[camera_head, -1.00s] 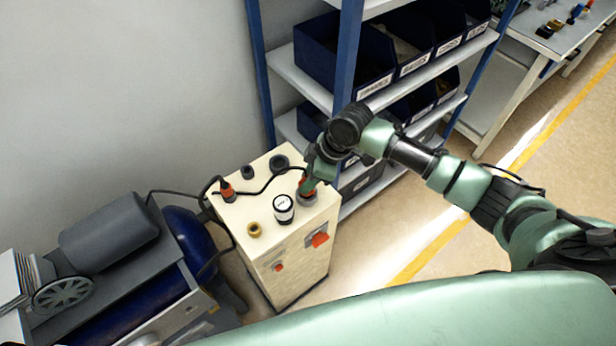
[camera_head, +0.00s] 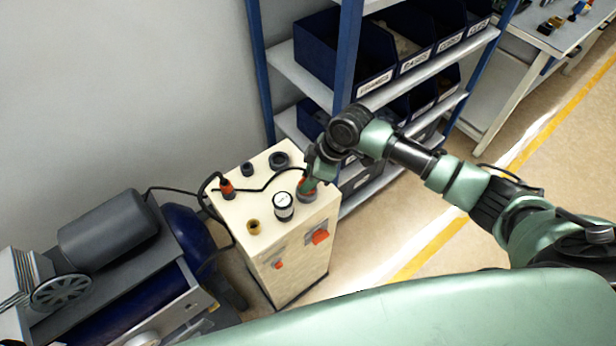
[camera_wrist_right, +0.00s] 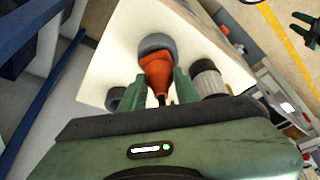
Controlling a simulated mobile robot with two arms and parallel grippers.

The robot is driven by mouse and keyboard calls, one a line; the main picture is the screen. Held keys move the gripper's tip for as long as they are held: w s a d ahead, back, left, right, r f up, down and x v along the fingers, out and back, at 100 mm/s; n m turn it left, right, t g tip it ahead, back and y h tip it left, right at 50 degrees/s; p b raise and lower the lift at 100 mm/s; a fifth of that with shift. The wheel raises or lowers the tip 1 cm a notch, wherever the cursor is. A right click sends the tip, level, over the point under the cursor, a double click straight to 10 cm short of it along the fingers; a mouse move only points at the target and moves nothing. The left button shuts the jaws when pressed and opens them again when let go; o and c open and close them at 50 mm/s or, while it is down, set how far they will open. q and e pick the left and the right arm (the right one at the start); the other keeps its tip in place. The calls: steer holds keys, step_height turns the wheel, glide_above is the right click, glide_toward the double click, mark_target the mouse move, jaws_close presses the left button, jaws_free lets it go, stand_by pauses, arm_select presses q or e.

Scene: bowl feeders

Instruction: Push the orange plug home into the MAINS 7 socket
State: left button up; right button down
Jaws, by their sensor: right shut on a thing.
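The orange plug (camera_wrist_right: 157,72) is between the two green fingers of my right gripper (camera_wrist_right: 160,88), which is shut on it. In the right wrist view its front end meets a grey round socket (camera_wrist_right: 156,43) on the cream cabinet top; how deep it sits I cannot tell. In the head view my right gripper (camera_head: 309,180) is over the socket (camera_head: 306,196) at the cabinet's right edge and hides most of the plug. No MAINS 7 label is readable.
A blue-tanked compressor (camera_head: 130,270) stands left. Shelves with bins (camera_head: 345,58) stand close behind.

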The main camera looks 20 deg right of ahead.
steer(key=shift+f, duration=0.15)
steer(key=c, duration=0.8)
jaws_free()
steer(key=shift+o, duration=0.2)
steer(key=p+v, duration=0.7)
steer(key=shift+r+p, duration=0.2)
steer(key=shift+p, duration=0.1)
steer(key=shift+a, duration=0.15)
steer(key=shift+w, duration=0.1)
step_height(320, 180, up, 4)
steer(key=p, duration=0.4)
